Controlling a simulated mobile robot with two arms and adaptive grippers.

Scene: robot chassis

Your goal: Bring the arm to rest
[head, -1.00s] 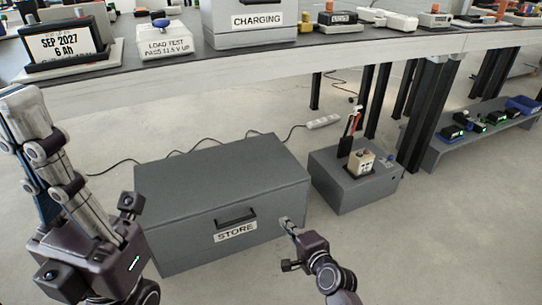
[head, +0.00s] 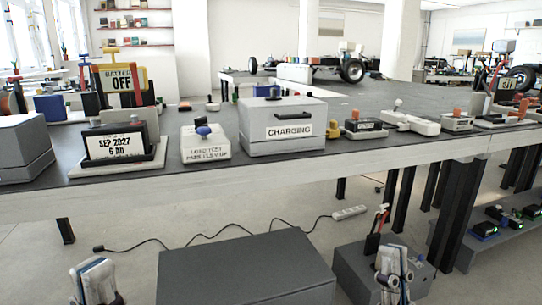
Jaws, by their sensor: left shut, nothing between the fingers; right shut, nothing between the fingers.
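My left gripper (head: 94,268) shows at the bottom left, pointing up, with its pale fingers together and empty. My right gripper (head: 393,255) shows at the bottom right, also pointing up, shut and empty. It overlaps the grey box with upright tools (head: 355,262) in the picture; I cannot tell the gap between them. The rest of both arms is cut off by the lower edge.
The long workbench (head: 225,178) crosses the view, with the CHARGING box (head: 275,140), load test unit (head: 205,147) and SEP 2027 sign (head: 118,146) on it. The grey STORE chest (head: 245,270) stands on the floor between my grippers. A cable with a power strip (head: 348,213) lies behind it.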

